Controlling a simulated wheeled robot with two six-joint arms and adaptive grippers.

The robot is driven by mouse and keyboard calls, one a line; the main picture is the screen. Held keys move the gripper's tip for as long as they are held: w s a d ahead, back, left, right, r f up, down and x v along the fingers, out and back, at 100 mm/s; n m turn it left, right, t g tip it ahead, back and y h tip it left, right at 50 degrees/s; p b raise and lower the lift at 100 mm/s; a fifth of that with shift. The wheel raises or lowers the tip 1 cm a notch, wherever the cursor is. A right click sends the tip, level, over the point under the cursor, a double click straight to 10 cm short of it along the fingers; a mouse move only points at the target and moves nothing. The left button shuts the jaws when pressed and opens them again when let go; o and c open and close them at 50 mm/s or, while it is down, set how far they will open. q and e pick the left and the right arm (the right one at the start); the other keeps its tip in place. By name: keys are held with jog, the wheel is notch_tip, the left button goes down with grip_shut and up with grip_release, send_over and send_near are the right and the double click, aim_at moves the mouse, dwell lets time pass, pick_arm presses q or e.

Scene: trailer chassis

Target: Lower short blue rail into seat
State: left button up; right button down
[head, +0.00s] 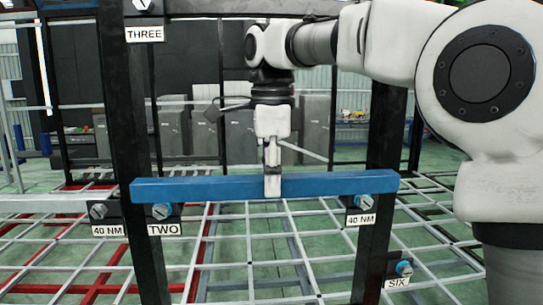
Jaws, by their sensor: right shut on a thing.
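The short blue rail (215,188) lies level across the middle of the head view, spanning between two black posts. Its left end is in front of the left post (128,120), above the bracket labelled TWO (164,230). I cannot tell whether the rail touches the brackets. My right gripper (272,182) points down and is shut on the rail near its middle. My left gripper is not in view.
Bolts show on the left bracket (98,211) and on the lower right bracket labelled SIX (404,268). A label THREE (144,35) is high on the left post. A grid of grey and red bars (250,250) lies below. Grey cabinets (317,125) stand behind.

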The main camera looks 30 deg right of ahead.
jog(key=shift+s+r, duration=0.1)
jog(key=shift+r, duration=0.05)
jog(key=shift+w, duration=0.2)
jog(key=shift+w+d, duration=0.1)
jog(key=shift+w, duration=0.05)
jog(key=shift+w+d, duration=0.3)
jog(key=shift+w, duration=0.2)
jog(key=w+d+f, duration=0.1)
jog(key=w+d, duration=0.5)
jog(key=w, duration=0.5)
notch_tip(320, 180, down, 7)
jog(key=b, duration=0.5)
jog(key=shift+a, duration=0.2)
jog(key=shift+f+b, duration=0.3)
jog(key=shift+b, duration=0.1)
